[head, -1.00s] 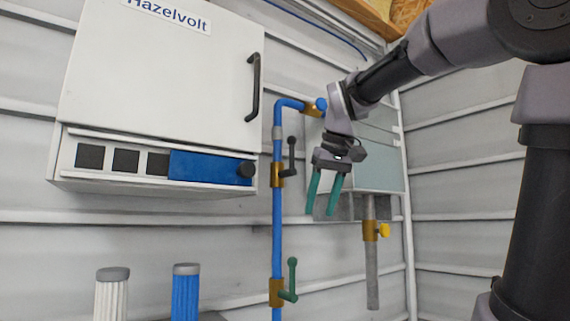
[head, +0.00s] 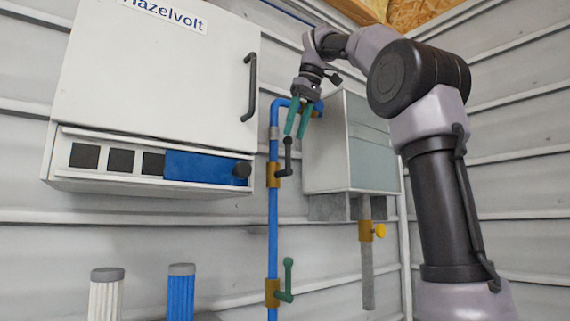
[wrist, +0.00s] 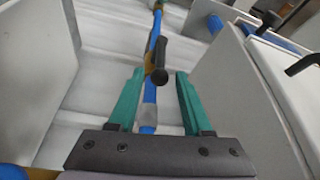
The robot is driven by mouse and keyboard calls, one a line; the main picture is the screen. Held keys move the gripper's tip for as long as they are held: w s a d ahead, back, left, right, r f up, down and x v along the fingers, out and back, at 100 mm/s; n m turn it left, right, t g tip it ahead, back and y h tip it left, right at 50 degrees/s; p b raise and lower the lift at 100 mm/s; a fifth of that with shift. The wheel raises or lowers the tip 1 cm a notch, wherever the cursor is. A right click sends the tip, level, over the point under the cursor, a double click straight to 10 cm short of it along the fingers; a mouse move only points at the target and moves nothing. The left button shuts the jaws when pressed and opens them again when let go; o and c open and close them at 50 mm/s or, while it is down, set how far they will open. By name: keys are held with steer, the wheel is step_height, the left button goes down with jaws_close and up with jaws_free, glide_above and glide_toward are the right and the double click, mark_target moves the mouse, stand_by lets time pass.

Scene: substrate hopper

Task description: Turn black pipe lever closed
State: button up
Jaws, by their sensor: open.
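The black pipe lever (head: 288,155) points upward from a brass valve (head: 273,175) on the vertical blue pipe (head: 273,225) in the head view. My gripper (head: 296,136) is open, its teal fingers pointing down at the lever's top end. In the wrist view the black lever (wrist: 159,62) lies ahead of my gripper (wrist: 155,78), between the lines of the two fingers. The lever's knob end is near the right finger's tip. I cannot tell whether the fingers reach around it.
A green lever (head: 288,280) sits lower on the same pipe. A white cabinet (head: 150,80) with a black handle stands left, and a grey box (head: 350,145) is close on the right. A yellow knob (head: 379,230) is on the grey pipe below that box.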

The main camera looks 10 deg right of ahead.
mark_target(286, 160)
steer(key=x, duration=1)
steer(key=shift+a, duration=0.1)
steer(key=c, duration=0.7)
jaws_close()
steer(key=shift+a, duration=0.2)
